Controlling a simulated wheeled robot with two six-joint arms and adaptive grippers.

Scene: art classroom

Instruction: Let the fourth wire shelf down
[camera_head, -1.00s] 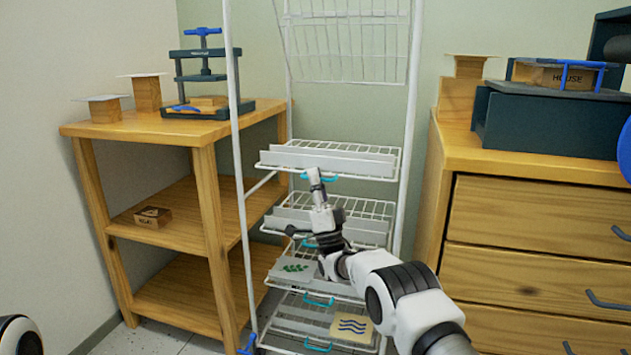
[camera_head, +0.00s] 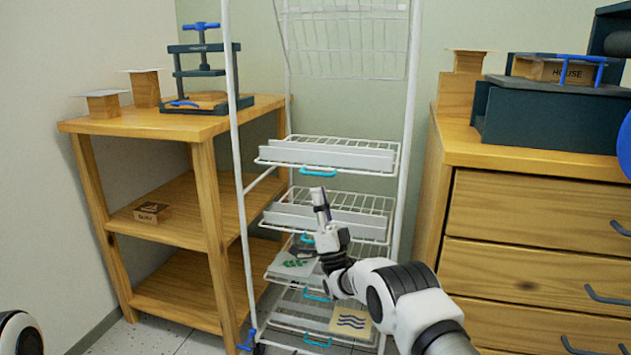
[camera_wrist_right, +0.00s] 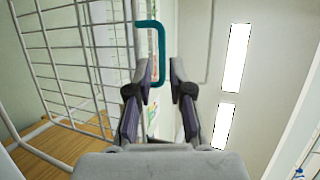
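The white wire rack (camera_head: 404,140) stands in the middle of the head view. Its topmost level shelf (camera_head: 330,155) lies flat with a teal handle (camera_head: 318,172) at its front edge. Above it, a wire panel (camera_head: 345,45) stands upright against the back. More level shelves lie below, such as the one just under it (camera_head: 360,215). My right gripper (camera_head: 319,193) points up in front of the rack, below the topmost level shelf's handle. In the right wrist view its fingers (camera_wrist_right: 160,80) are apart and empty; a teal handle (camera_wrist_right: 160,52) shows just beyond them. My left gripper is out of view.
A wooden shelf unit (camera_head: 160,122) with a blue-handled press (camera_head: 205,75) stands left of the rack. A drawer cabinet (camera_head: 540,217) stands close on the right. Lower rack shelves hold a green-leaf print (camera_head: 290,264) and a wave print (camera_head: 350,322).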

